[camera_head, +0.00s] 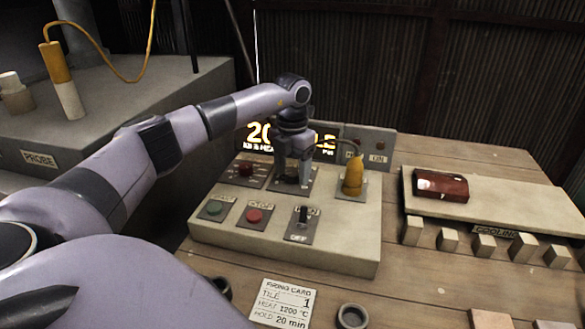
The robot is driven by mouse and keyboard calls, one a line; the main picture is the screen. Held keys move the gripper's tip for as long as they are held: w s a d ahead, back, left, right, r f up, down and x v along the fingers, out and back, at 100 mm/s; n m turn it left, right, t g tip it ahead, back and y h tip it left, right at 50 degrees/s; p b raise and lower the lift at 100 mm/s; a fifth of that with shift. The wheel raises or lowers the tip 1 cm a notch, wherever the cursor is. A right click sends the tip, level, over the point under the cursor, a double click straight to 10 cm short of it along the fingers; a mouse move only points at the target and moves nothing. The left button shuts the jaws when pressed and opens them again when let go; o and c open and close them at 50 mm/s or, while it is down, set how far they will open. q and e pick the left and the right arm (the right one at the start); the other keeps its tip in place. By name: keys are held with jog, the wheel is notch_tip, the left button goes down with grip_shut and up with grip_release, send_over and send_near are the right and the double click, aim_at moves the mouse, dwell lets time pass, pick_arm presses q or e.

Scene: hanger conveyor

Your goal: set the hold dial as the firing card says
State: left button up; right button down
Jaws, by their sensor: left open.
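The firing card (283,303) lies on the table at the front and reads tile 1, heat 1200 °C, hold 20 min. The control box (330,255) stands behind it with several buttons, a switch and plates on top. My left gripper (292,178) points down, open, its fingers low over a dark plate in the back row of the box. The fingers hide most of what is on that plate, so I cannot tell the dial or its setting. The lit display (262,137) behind begins with "20"; my gripper covers its middle. My right gripper is not in view.
A switch (302,215) marked OFF is in front. A cooling slab (500,205) with a red-brown tile (440,186) lies at right.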

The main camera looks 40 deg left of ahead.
pick_arm(q)
jog(key=c, duration=1)
jog(key=shift+c, duration=0.2)
